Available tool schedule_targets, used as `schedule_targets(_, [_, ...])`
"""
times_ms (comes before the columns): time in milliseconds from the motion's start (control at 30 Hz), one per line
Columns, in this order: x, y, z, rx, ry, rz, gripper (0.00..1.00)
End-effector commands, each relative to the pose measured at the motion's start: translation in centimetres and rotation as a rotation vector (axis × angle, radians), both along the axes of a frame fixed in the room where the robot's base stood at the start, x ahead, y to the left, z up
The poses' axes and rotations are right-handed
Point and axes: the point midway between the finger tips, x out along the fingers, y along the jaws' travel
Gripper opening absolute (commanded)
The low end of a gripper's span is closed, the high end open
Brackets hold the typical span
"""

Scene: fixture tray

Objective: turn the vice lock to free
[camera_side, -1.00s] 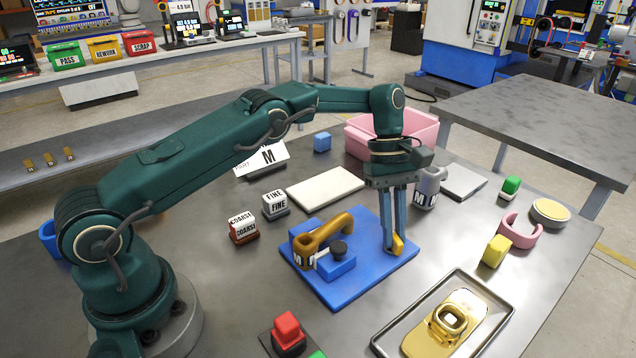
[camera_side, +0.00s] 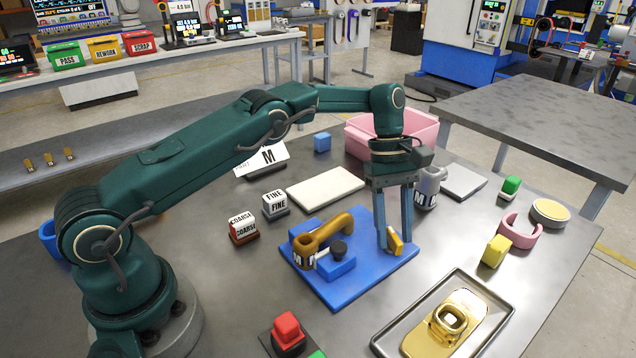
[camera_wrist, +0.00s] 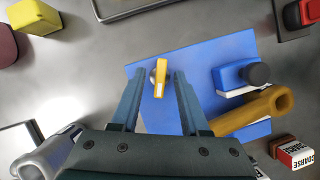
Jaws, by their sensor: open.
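The vice is a blue base plate (camera_side: 345,292) with blue jaw blocks (camera_side: 338,267) and a black knob (camera_side: 339,248). An ochre ring-and-handle part marked M (camera_side: 330,232) sits at the jaws. The vice lock is a small yellow lever (camera_side: 396,243) at the plate's right side; the wrist view shows the lever (camera_wrist: 160,80) lengthwise between my fingers. My gripper (camera_side: 395,238) points down over it, open, one finger on each side, with visible gaps in the wrist view (camera_wrist: 158,95). The free and locked marks cannot be read.
A pink bin (camera_side: 365,140) and a grey part marked M (camera_side: 428,187) stand behind my gripper. A metal tray with a gold piece (camera_side: 448,320) lies in front right. A pink ring (camera_side: 520,235) and yellow block (camera_side: 495,250) lie to the right. A pale slab (camera_side: 325,188) lies behind the vice.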

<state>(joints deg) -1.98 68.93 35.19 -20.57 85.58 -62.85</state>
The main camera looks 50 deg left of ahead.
Motion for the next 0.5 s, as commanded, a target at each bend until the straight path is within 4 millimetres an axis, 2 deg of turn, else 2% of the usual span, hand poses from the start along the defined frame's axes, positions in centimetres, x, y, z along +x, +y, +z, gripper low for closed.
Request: schedule_targets(500, [-0.21, 0.03, 0.05, -0.001, 0.002, 0.242, 0.45])
